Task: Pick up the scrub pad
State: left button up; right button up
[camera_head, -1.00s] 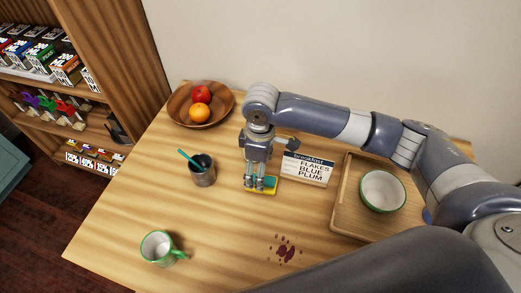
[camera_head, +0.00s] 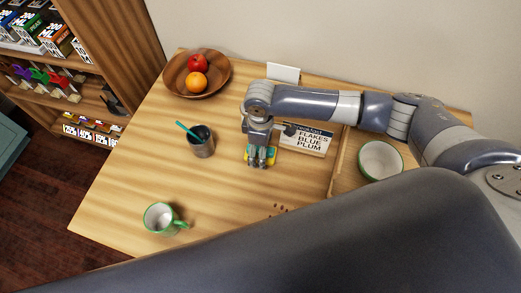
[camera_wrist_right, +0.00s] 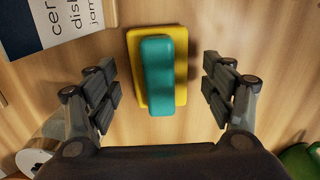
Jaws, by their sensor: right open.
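The scrub pad is a yellow slab with a teal block (camera_wrist_right: 158,75) on top. It lies flat on the wooden table, centred between my right gripper's fingers in the right wrist view. My right gripper (camera_wrist_right: 160,92) is open, with clear gaps on both sides of the pad and nothing in its grasp. In the head view my right gripper (camera_head: 260,163) is over the pad and hides most of it; small bits of yellow and teal show beside the fingers. My left gripper is not in view.
A sign (camera_head: 306,141) stands close to the right of the pad. A dark cup (camera_head: 201,143) with a teal stick is to its left. A tray (camera_head: 343,165) with a bowl (camera_head: 380,160) is at right. A green mug (camera_head: 160,218) stands front left; a fruit bowl (camera_head: 218,62) is behind.

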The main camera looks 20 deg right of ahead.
jog(key=shift+f, duration=0.6)
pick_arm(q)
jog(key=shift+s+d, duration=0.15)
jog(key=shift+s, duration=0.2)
pick_arm(e)
jog(key=c, duration=1.1)
jog(key=shift+o, duration=0.2)
jog(key=shift+r, duration=0.1)
jog(key=shift+w+r, duration=0.1)
jog(key=shift+r, duration=0.7)
jog(key=shift+s+a+r+b, duration=0.2)
jog(key=shift+s+r+b, duration=0.05)
jog(key=shift+r, duration=0.2)
jog(key=shift+s+a+r+b, duration=0.2)
jog(key=shift+s+r+b, duration=0.05)
jog(key=shift+r, duration=0.15)
pick_arm(q)
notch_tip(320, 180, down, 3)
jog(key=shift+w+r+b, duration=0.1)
jog(key=shift+b, duration=0.85)
pick_arm(e)
jog(key=s+a, duration=0.3)
jog(key=s+a+r, duration=0.1)
jog(key=s+a, duration=0.2)
jog(key=s, duration=0.1)
jog(key=s+a, duration=0.3)
jog(key=s, duration=0.1)
jog(key=shift+a+r, duration=0.3)
jog(key=shift+a, duration=0.1)
